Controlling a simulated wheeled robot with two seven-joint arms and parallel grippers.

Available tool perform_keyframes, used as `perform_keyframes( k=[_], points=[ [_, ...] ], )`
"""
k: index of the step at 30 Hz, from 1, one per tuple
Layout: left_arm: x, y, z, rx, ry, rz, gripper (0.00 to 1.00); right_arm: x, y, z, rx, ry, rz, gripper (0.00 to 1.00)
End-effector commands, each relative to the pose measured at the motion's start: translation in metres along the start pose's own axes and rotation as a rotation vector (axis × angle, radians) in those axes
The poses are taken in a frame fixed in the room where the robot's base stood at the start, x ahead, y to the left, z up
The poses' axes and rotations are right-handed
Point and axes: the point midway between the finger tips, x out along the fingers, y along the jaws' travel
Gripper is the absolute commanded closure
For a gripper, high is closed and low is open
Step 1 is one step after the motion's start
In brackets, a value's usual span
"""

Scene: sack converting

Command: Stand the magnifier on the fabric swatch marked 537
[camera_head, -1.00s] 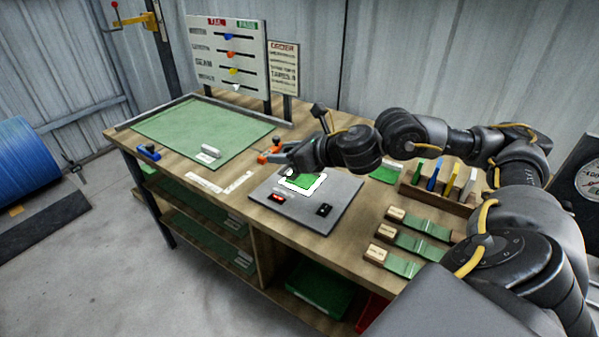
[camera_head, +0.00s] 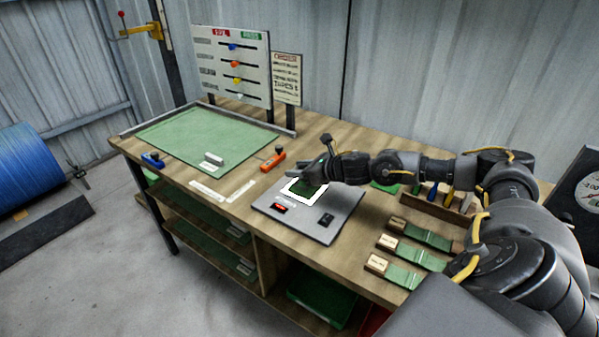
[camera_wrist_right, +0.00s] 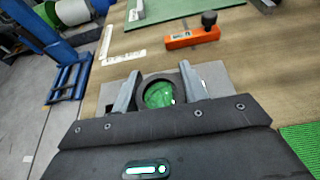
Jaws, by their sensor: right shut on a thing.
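The magnifier (camera_wrist_right: 160,91) shows in the right wrist view as a dark ring with a green-looking lens. My right gripper (camera_wrist_right: 158,90) is shut on it, one finger on each side. Three green fabric swatches with wooden tag blocks lie at the bench's right: a back one (camera_head: 430,235), a middle one (camera_head: 417,255) and a front one (camera_head: 403,276). Their markings are too small to read. My left gripper is out of view.
The grey panel (camera_head: 336,222) has a lit white square with green inside. An orange-handled tool (camera_head: 273,159) and a blue one (camera_head: 152,160) lie by the green mat (camera_head: 180,140). A wooden rack (camera_head: 445,208) of coloured tools stands behind the swatches.

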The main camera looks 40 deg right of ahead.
Motion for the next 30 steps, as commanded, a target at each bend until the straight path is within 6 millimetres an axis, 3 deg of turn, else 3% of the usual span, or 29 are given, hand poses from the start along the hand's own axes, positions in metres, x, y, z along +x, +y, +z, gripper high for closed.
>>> perform_keyframes(
  k=[5,17,18,22,30],
  points=[
    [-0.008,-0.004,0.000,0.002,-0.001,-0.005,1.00,0.006,0.000,-0.014,0.000,-0.001,-0.001,0.79],
    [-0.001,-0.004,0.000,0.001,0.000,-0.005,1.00,0.008,0.000,-0.020,0.000,-0.002,-0.001,0.79],
    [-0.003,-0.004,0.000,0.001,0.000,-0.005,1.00,0.007,0.000,-0.018,0.000,-0.001,-0.001,0.51],
    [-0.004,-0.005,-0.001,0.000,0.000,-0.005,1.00,0.007,0.000,-0.018,0.000,-0.001,-0.001,0.35],
    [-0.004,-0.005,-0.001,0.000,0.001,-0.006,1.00,0.007,0.000,-0.017,0.000,-0.001,0.000,0.35]
  ],
)
